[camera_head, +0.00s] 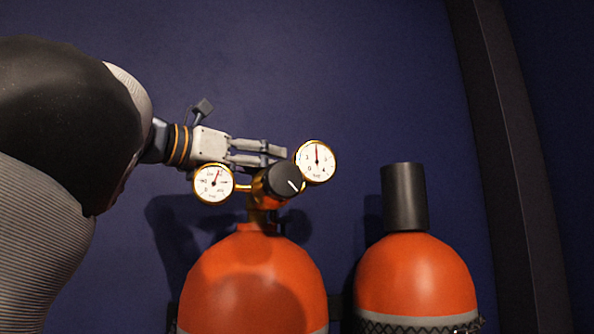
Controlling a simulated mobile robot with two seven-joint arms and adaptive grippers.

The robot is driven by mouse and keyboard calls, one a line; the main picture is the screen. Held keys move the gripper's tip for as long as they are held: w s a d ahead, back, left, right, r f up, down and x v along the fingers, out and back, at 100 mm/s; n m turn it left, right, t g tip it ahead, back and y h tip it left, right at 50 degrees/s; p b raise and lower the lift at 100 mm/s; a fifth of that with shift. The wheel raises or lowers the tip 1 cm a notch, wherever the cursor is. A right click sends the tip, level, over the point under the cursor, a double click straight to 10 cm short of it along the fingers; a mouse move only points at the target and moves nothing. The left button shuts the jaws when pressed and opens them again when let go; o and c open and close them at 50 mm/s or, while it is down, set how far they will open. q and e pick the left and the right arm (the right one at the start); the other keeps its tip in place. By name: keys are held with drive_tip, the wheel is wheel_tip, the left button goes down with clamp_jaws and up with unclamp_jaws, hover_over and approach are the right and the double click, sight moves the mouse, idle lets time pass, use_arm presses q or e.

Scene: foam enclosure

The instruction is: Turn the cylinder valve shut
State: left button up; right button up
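The orange gas cylinder (250,278) stands upright at the lower middle. On top is its valve, with a round black knob (283,181) bearing a white line that slants down to the right. A white-faced gauge (213,184) is to the left of the knob and another gauge (316,161) is to its upper right. My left gripper (284,151) comes in from the left, its fingers pointing right, just above the knob and between the gauges in the picture. I see no contact with the knob. The finger gap is unclear from this angle. My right gripper is out of view.
A second orange cylinder (415,272) with a tall black cap (404,197) stands to the right, a gap apart. A dark blue wall (340,70) is behind. A dark vertical post (505,150) runs down the right side.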

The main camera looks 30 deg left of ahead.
use_arm(q)
drive_tip(key=c, duration=1.1)
drive_tip(key=m+h, duration=0.1)
drive_tip(key=h, duration=0.1)
drive_tip(key=m+g+h, duration=0.1)
drive_tip(key=h, duration=0.1)
drive_tip(key=shift+a+m+g, duration=0.2)
drive_tip(key=shift+m+g, duration=0.1)
drive_tip(key=shift+m, duration=0.1)
drive_tip(key=shift+d+m+g+h, duration=0.15)
drive_tip(key=shift+m+g+h, duration=0.8)
drive_tip(key=shift+h, duration=0.45)
drive_tip(key=o, duration=1.2)
drive_tip(key=v, duration=1.2)
